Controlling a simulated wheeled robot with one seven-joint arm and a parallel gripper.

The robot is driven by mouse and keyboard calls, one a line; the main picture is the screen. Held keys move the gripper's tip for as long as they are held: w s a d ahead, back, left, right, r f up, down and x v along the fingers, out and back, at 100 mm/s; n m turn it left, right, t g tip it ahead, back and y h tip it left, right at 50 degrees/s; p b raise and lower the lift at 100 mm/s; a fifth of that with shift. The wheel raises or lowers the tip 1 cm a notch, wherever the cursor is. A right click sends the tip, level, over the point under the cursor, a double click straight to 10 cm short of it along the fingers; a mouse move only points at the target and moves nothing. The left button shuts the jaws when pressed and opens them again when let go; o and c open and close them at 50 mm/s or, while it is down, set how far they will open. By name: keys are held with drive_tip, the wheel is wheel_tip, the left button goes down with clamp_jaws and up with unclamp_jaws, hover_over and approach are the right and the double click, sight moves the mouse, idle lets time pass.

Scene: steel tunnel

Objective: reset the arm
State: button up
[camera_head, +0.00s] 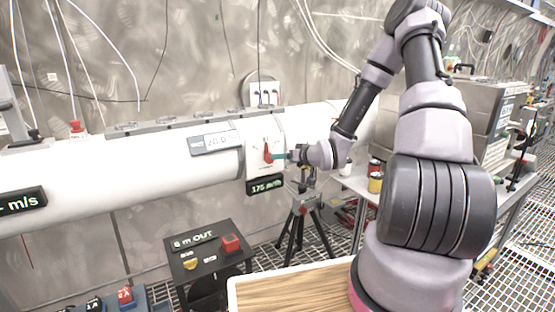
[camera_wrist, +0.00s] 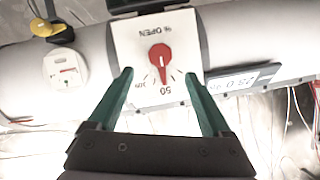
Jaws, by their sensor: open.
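My arm reaches from the right of the head view toward a white pipe. My gripper (camera_wrist: 160,98) is open in the wrist view, with its two green fingers spread apart and nothing between them but the white dial panel beyond. A red knob (camera_wrist: 160,60) on that panel (camera_wrist: 130,42) sits ahead of the fingertips; the panel is marked "% OPEN". The fingers look apart from the knob. In the head view the red knob (camera_head: 268,151) shows on the panel, with my gripper (camera_head: 283,156) right beside it; the fingers are hard to make out there.
The white pipe (camera_head: 120,170) runs across the back. A "175 m/h" display (camera_head: 266,186) hangs under the panel. A tripod (camera_head: 302,225) stands below. A black box with buttons (camera_head: 205,262) and a wooden top (camera_head: 300,290) are in front. Cans (camera_head: 375,182) stand on a bench at right.

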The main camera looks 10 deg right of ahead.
drive_tip(key=shift+s+d+r, duration=0.2)
drive_tip(key=shift+s+d, duration=0.05)
drive_tip(key=shift+s, duration=0.25)
drive_tip(key=s+d+r+m+g+h, duration=0.1)
drive_tip(key=s+d+r+g+h, duration=0.15)
drive_tip(key=s+r, duration=0.45)
drive_tip(key=s+d+r+m+g+h, duration=0.1)
drive_tip(key=s+d+r+h, duration=0.2)
drive_tip(key=r, duration=0.8)
drive_tip(key=s+a+r+m, duration=0.1)
drive_tip(key=s+r, duration=0.3)
drive_tip(key=s, duration=0.3)
drive_tip(key=s+a+r+m+g+y, duration=0.1)
drive_tip(key=s+r, duration=0.3)
drive_tip(key=s, duration=0.3)
drive_tip(key=s+a+r+m+g+y, duration=0.1)
drive_tip(key=s+r, duration=0.3)
drive_tip(key=s, duration=0.3)
drive_tip(key=shift+s+a+r+m, duration=0.2)
drive_tip(key=shift+s+a+m, duration=0.1)
drive_tip(key=shift+a+m, duration=0.1)
idle(1.0)
